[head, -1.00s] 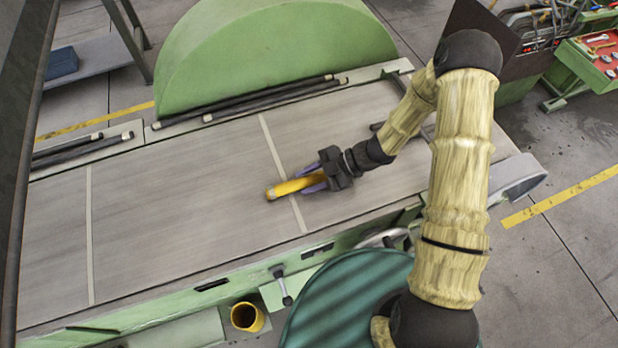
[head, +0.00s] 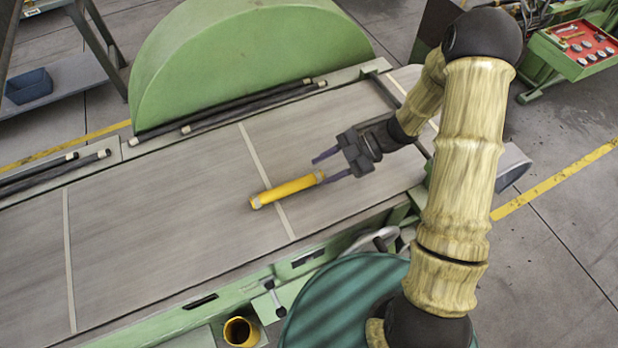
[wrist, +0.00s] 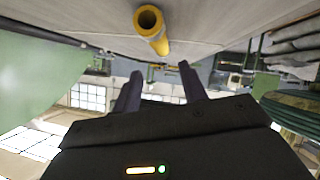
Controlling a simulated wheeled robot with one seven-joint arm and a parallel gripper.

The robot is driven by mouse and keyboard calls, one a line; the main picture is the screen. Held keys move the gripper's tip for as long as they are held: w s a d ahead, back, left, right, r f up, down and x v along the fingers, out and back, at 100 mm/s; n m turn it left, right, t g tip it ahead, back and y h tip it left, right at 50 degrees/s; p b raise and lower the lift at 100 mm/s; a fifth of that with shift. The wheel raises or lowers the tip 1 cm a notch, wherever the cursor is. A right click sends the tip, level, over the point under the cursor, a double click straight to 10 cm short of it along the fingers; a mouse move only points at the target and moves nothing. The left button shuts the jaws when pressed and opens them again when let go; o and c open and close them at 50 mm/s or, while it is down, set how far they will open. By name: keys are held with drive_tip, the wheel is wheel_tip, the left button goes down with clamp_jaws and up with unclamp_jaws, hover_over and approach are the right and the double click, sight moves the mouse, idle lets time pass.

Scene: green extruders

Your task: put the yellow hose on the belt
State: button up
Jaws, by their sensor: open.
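The yellow hose (head: 287,190) lies on the grey belt (head: 150,220), across a pale seam line. It is a short tube with paler ends. My gripper (head: 328,168) is open and empty, just to the right of the hose's right end in the head view. In the wrist view, the hose (wrist: 152,30) shows its open end, beyond and apart from the two fingers (wrist: 158,90).
A green half-round guard (head: 255,60) stands behind the belt. Dark rods (head: 235,108) lie along the belt's far edge. A yellow cup-like container (head: 241,331) is below the front edge. A red tray of parts (head: 580,48) is at the far right. The belt's left part is clear.

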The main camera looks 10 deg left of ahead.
drive_tip(key=shift+v, duration=1.15)
drive_tip(key=shift+w+a+r+t, duration=0.1)
drive_tip(key=shift+w+t, duration=0.2)
drive_tip(key=w+d+r+m+t+h, duration=0.1)
drive_tip(key=w+r+m+t+h, duration=0.15)
drive_tip(key=w+m+t, duration=0.4)
drive_tip(key=w+d+r+m+t+h, duration=0.3)
drive_tip(key=d+r+m+t+h, duration=0.15)
drive_tip(key=d+m, duration=0.3)
drive_tip(key=s+d+r+m+g+h, duration=0.1)
drive_tip(key=s+d+m+g+h, duration=0.1)
drive_tip(key=s+m, duration=0.4)
drive_tip(key=s+d+r+m+g+h, duration=0.2)
drive_tip(key=s+m, duration=0.4)
drive_tip(key=s, duration=0.6)
drive_tip(key=shift+d+r+g+h, duration=0.15)
drive_tip(key=shift+d+g+h, duration=0.15)
drive_tip(key=shift+d, duration=0.55)
